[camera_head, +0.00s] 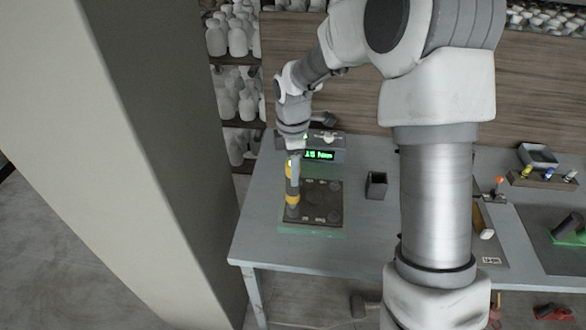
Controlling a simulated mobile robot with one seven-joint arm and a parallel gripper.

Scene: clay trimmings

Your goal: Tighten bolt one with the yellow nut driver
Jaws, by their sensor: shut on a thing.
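My gripper (294,155) is shut on the yellow nut driver (292,198), which points down, close to upright. The driver's lower end is over the left part of a dark plate (322,199) with round bolt spots near its corners. I cannot tell whether the tip touches a bolt or which bolt is number one. My arm and gripper hide part of the box.
A small dark open cup (376,185) stands right of the plate. Further right are a rack (543,179) with coloured items, a grey tray (537,155) and a second green mat. My column hides the middle of the table (265,240). A wall corner stands at left.

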